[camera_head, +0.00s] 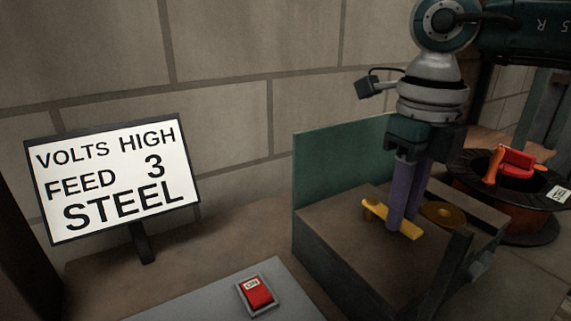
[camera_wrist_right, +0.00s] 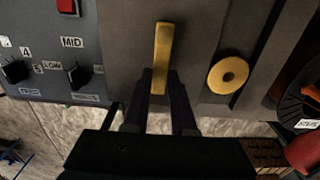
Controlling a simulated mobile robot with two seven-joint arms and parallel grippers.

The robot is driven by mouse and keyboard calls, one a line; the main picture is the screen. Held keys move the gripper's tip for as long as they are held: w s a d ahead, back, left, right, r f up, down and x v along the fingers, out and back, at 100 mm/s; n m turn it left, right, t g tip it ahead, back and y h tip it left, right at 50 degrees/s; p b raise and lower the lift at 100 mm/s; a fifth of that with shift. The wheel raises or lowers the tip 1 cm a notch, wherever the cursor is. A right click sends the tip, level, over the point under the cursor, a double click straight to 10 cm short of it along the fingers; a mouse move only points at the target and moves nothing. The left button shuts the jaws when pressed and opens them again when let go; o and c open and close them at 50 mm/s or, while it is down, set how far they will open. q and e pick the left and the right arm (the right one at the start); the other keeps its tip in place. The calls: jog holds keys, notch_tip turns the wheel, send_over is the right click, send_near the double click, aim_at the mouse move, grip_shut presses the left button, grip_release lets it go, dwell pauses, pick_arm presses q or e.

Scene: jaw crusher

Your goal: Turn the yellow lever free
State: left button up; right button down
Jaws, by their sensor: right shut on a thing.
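The yellow lever (camera_head: 376,208) is a flat bar on top of the grey-brown machine block (camera_head: 338,228). It also shows in the wrist view (camera_wrist_right: 162,50), pointing up the picture from between my fingers. My right gripper (camera_head: 403,223) reaches down from above with its purple fingers shut on the lever. In the wrist view the dark fingertips (camera_wrist_right: 161,75) lie on either side of the lever's near part. My left gripper is in neither view.
A yellow round disc (camera_head: 443,215) lies right of the lever. A green panel (camera_head: 342,165) stands behind the block. A red ON switch (camera_head: 259,292) is on the grey panel in front. A sign (camera_head: 118,178) stands left, and a spool (camera_head: 510,200) sits right.

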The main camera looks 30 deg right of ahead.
jog(key=c, duration=0.7)
grip_release()
notch_tip(320, 180, up, 10)
jog(key=shift+p, duration=0.35)
